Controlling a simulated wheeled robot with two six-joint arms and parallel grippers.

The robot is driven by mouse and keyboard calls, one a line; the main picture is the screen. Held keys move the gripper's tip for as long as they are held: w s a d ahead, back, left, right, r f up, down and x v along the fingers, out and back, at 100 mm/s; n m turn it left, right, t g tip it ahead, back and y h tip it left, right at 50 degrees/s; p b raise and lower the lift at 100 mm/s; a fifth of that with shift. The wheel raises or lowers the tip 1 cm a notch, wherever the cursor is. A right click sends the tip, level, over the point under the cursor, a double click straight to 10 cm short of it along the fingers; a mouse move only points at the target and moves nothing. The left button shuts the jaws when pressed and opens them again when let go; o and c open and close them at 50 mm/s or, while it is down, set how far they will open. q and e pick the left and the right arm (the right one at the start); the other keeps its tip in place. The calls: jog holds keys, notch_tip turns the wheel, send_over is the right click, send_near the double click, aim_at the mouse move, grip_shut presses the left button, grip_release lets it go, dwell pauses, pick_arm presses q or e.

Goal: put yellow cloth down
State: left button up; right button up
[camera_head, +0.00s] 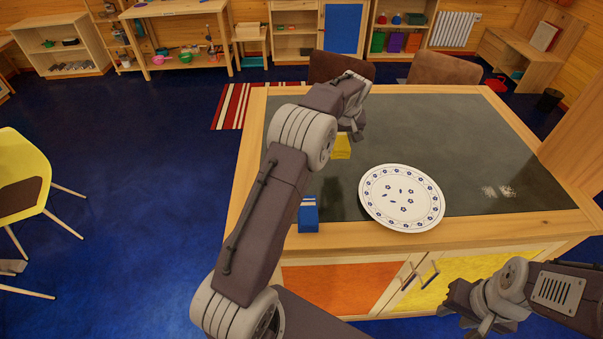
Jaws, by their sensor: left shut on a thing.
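The yellow cloth (341,147) hangs under my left gripper (352,132), above or touching the left part of the dark tabletop (470,130). My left gripper is shut on the cloth, and its wrist hides part of the hold. Whether the cloth's lower edge touches the table I cannot tell. My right gripper (466,316) is low at the front right, before the table's cabinet doors and away from the cloth. Its fingers are partly turned away, so its opening is unclear.
A white plate with blue marks (402,198) lies near the table's front edge. A blue item (308,215) sits on the front left edge. Brown chairs (444,68) stand behind the table. The right side of the tabletop is mostly clear. A yellow chair (22,175) stands far left.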

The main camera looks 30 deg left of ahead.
pick_arm(q)
jog(key=s+a+f+p, duration=0.1)
jog(key=s+a+f, duration=0.2)
jog(key=s+a, duration=0.2)
jog(key=s+a+f+p, duration=0.1)
jog(key=s+a+f, duration=0.1)
jog(key=a, duration=0.1)
jog(key=shift+s+a+f+p, duration=0.15)
jog(key=shift+a+f+p, duration=0.1)
jog(key=shift+f+p, duration=0.1)
jog(key=shift+s+a+f, duration=0.1)
jog(key=shift+s+f, duration=0.1)
jog(key=shift+f, duration=0.2)
notch_tip(320, 180, down, 3)
jog(key=shift+f+p, duration=0.2)
jog(key=shift+p, duration=0.45)
jog(key=shift+a+f, duration=0.1)
jog(key=shift+f, duration=0.25)
jog(key=shift+f+b, duration=0.2)
jog(key=shift+b, duration=0.15)
jog(key=o, duration=1.3)
jog(key=shift+r, duration=0.1)
